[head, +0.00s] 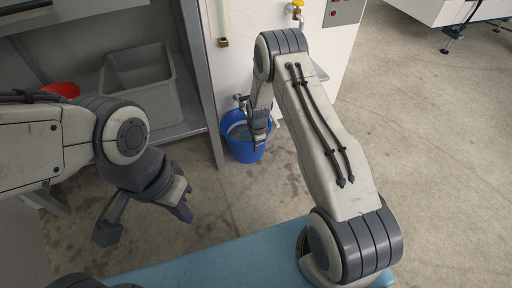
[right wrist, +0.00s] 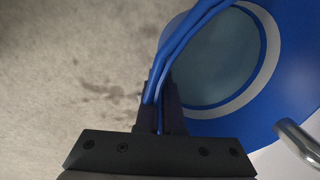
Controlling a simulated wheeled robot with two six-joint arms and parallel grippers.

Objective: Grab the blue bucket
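The blue bucket (head: 243,152) is by the white cabinet's lower front, just right of the grey shelf's upright. It has a white inner ring and a dull grey-blue inside; its rim and side also show in the right wrist view (right wrist: 296,62). My right gripper (head: 258,139) reaches down at the bucket's right side and hides part of it. In the right wrist view my right gripper's dark fingers (right wrist: 161,108) are close together with the blue bucket handle (right wrist: 185,40) between them. My left gripper (head: 146,221) is open and empty over the floor at left.
A metal tap (head: 241,98) is right above the bucket, and a metal spout (right wrist: 297,140) is close to its rim. A grey shelf holds a grey bin (head: 140,82) and a red bowl (head: 62,90).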

